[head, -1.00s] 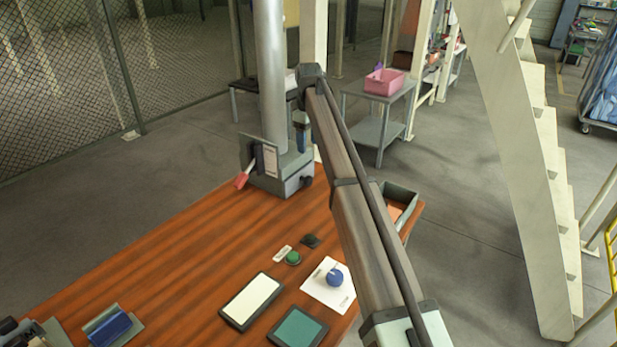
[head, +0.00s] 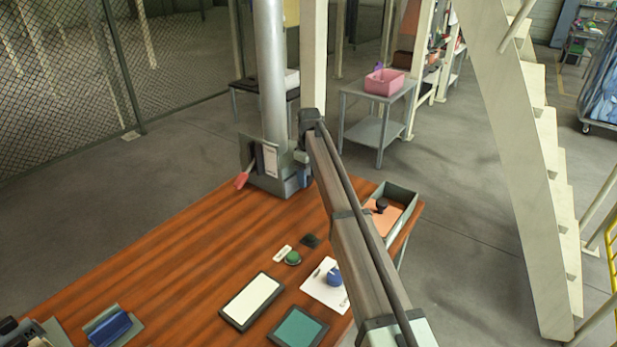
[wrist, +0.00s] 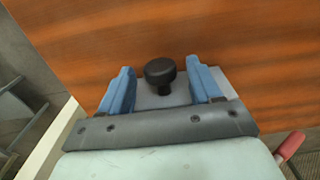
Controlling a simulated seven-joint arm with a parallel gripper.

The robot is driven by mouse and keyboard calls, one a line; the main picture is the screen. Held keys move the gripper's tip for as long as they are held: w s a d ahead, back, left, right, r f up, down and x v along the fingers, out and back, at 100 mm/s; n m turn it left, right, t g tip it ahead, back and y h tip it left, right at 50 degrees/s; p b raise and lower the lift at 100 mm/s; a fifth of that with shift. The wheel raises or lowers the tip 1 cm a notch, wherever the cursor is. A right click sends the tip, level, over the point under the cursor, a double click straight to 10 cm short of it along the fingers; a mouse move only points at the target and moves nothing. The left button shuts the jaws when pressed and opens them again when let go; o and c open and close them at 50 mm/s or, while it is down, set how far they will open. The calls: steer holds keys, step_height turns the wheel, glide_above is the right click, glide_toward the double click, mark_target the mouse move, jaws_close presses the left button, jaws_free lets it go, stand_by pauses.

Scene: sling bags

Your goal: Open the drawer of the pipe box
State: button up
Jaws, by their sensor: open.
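The pipe box (head: 270,182) is a grey box at the far end of the wooden table, with a tall grey pipe (head: 272,70) rising from it. In the wrist view a round black knob (wrist: 160,88) stands out from a grey surface of the box (wrist: 225,80). My gripper (wrist: 160,68) is open, with one blue finger on each side of the knob in the picture. Neither finger visibly touches it. In the head view my gripper (head: 301,157) is small and partly hidden at the box's right side. I see no open drawer gap.
A red-handled lever (head: 242,181) is on the box's left side. A grey tray (head: 398,190) with an orange sheet and black stamp lies at the table's right edge. A white pad (head: 251,301), green pad (head: 298,328) and blue-knobbed stamp (head: 334,278) lie nearer.

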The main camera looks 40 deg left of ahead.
steer(key=shift+f, duration=0.3)
steer(key=shift+c, duration=0.3)
jaws_close()
